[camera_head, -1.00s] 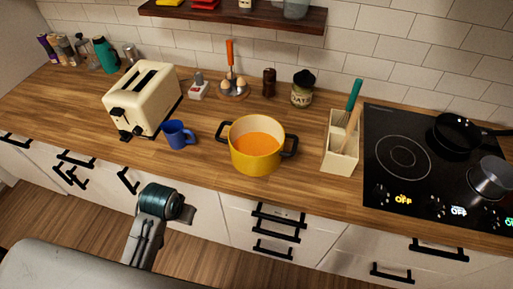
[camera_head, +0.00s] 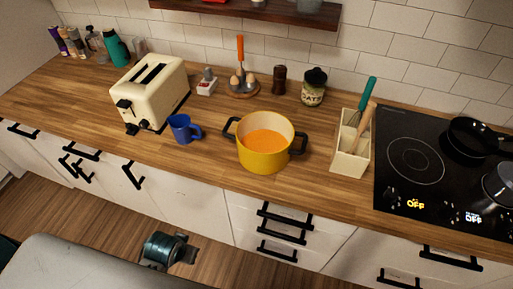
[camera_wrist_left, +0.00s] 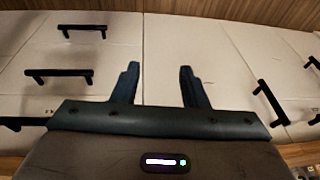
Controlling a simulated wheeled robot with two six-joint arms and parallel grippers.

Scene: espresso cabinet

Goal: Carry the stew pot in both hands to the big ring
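The yellow stew pot (camera_head: 262,158) stands upright on the wooden counter, left of the hob, with orange stew inside and a black handle on each side. The black hob (camera_head: 398,188) shows a bare ring (camera_head: 416,160) of concentric circles at its left; other rings are covered or out of sight. My left gripper (camera_wrist_left: 159,72) shows in the left wrist view with its two fingers apart and nothing between them, in front of white drawer fronts. It is well away from the pot. My right gripper is not in view.
A utensil box (camera_head: 351,150) with whisk and spoon stands between pot and hob. A blue mug (camera_head: 181,129) and cream toaster (camera_head: 150,92) are left of the pot. A black pan (camera_head: 474,137) and a metal pot (camera_head: 499,184) sit on the hob's right. Black drawer handles (camera_head: 285,228) protrude below.

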